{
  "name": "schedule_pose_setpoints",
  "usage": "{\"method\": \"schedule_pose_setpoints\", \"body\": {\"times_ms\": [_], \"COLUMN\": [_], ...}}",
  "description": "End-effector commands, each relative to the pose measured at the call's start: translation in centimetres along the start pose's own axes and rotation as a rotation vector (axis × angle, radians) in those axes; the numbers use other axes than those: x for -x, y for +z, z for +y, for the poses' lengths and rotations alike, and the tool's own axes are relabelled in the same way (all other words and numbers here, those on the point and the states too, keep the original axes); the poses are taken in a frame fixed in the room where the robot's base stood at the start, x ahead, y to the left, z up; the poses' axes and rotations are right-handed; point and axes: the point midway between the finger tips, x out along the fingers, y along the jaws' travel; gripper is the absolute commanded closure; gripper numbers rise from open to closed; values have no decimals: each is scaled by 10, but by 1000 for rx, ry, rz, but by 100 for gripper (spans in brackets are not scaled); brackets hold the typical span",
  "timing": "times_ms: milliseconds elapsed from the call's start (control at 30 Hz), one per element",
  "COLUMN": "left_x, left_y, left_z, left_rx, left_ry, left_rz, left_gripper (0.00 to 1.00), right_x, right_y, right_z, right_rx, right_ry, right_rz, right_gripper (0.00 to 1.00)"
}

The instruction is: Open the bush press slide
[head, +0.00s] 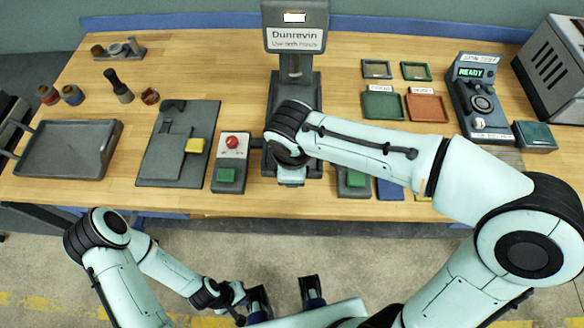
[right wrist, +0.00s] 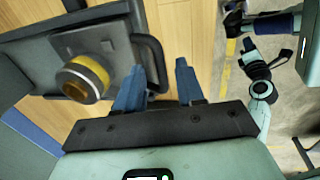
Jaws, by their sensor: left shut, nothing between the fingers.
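The bush press (head: 295,88) stands upright at the back middle of the bench, under a "Dunrevin" sign. Its slide (right wrist: 112,50) shows in the right wrist view as a dark plate with a U-shaped handle (right wrist: 158,66) and a round brass-coloured part (right wrist: 84,80). In the head view my right wrist hides most of the slide. My right gripper (right wrist: 163,78) is open, its blue fingers apart near the handle. I cannot tell whether they touch it. My left gripper (head: 238,301) is shut and empty, low in front of the bench.
A green-button box with a red button (head: 232,143) stands left of the press, and a second green-button box (head: 354,180) right of it. My right arm crosses the bench's right half.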

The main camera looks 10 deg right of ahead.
Motion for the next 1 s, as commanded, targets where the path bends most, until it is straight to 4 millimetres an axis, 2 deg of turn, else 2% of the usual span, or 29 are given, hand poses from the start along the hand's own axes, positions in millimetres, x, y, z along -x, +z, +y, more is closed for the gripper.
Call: {"method": "schedule_pose_setpoints", "body": {"times_ms": [167,400,600,800,1000], "left_x": [4,14,21,24,24], "left_y": [0,-2,-3,-3,-3], "left_z": [2,6,8,10,10], "left_rx": [0,-2,-3,-3,-3], "left_ry": [0,2,3,3,3], "left_rz": [1,5,8,9,9], "left_gripper": [100,100,100,100,100], "right_x": [23,78,115,132,134], "right_y": [-1,-1,-1,-1,0], "right_z": [1,1,0,0,0], "right_rx": [-1,0,0,1,1], "right_ry": [5,5,3,2,1], "right_rz": [3,5,4,3,1], "right_gripper": [62,62,62,62,62]}}
